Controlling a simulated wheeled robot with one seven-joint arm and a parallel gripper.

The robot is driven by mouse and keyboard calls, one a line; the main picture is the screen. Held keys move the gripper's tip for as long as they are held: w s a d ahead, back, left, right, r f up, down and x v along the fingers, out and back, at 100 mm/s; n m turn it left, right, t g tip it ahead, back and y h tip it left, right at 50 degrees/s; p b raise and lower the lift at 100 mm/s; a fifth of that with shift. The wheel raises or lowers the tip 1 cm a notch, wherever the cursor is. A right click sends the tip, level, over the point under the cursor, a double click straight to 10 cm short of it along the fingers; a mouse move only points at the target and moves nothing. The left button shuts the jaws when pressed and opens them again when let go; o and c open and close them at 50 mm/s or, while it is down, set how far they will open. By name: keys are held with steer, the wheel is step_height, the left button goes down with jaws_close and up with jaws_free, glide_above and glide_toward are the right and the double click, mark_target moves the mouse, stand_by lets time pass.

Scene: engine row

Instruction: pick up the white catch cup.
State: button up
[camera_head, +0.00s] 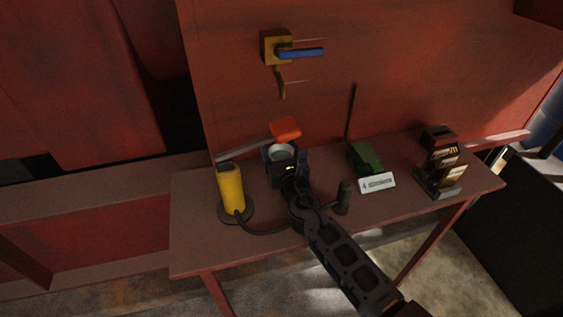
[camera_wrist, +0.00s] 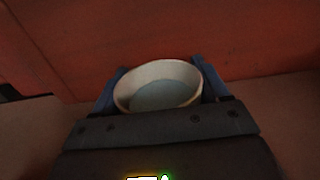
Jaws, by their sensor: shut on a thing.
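The white catch cup (camera_wrist: 160,92) is between the two blue fingers of my gripper (camera_wrist: 158,88) in the wrist view. Its round rim faces the camera and its inside looks grey and empty. My gripper is shut on the cup, with one finger at each side.
An orange-red piece (camera_head: 286,129) is just behind the cup. A yellow cylinder (camera_head: 231,188) stands left on the reddish table (camera_head: 200,252). A green device (camera_head: 365,157), a small sign (camera_head: 377,183) and a dark stand (camera_head: 438,165) are right. A blue-handled valve (camera_head: 300,53) is on the red wall.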

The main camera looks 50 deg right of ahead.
steer(key=shift+c, duration=0.2)
steer(key=shift+r+p, duration=0.4)
steer(key=shift+r, duration=0.15)
step_height(320, 180, up, 4)
steer(key=p, duration=0.2)
steer(key=shift+f+p, duration=0.1)
steer(key=shift+p, duration=0.3)
steer(key=s+d+r+p, duration=0.3)
steer(key=s+d+r, duration=0.3)
steer(key=s+d, duration=0.2)
steer(key=shift+s, duration=0.15)
